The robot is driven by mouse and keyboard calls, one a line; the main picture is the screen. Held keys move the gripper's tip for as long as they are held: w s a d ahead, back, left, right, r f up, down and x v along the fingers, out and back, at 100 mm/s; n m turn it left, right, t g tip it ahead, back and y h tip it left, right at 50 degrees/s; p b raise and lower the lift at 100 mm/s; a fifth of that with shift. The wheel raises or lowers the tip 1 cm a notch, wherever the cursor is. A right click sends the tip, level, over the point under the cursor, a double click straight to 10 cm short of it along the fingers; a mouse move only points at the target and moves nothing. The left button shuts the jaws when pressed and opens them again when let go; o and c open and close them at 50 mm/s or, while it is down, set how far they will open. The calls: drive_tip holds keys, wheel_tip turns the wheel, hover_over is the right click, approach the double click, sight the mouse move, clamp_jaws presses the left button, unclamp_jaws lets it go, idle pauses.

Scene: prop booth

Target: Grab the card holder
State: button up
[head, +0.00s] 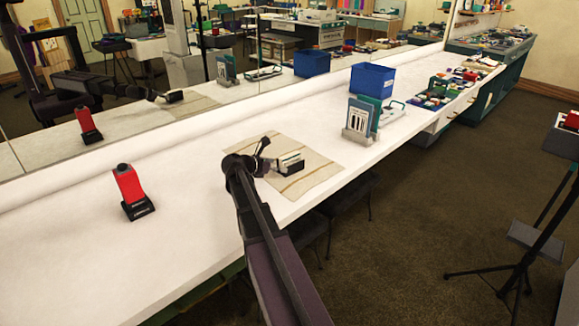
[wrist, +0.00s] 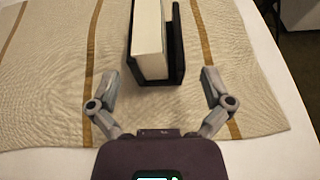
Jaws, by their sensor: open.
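The card holder (head: 291,168) is a small black stand with white cards in it, on a beige striped cloth (head: 318,172) on the white counter. In the wrist view the black holder (wrist: 177,50) and its block of white cards (wrist: 149,35) are at the top middle. My gripper (head: 263,158) is low over the cloth, just left of the holder in the head view. In the wrist view my gripper (wrist: 160,85) is open, with one finger on each side of the holder's near end. The fingers look apart from it. The holder's far end is cut off by the frame.
A red device on a black base (head: 130,190) stands on the counter at left. A rack with upright cards (head: 360,120) and a blue bin (head: 372,80) stand beyond the cloth. A mirror runs along the back. The counter's front edge (head: 340,180) is close to the cloth.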

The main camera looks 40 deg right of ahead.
sight(282, 166)
drive_tip(key=shift+b+x, duration=0.65)
drive_tip(key=shift+x, duration=1.25)
drive_tip(key=shift+s+f, duration=0.1)
drive_tip(key=shift+a, duration=0.1)
drive_tip(key=c, duration=1.1)
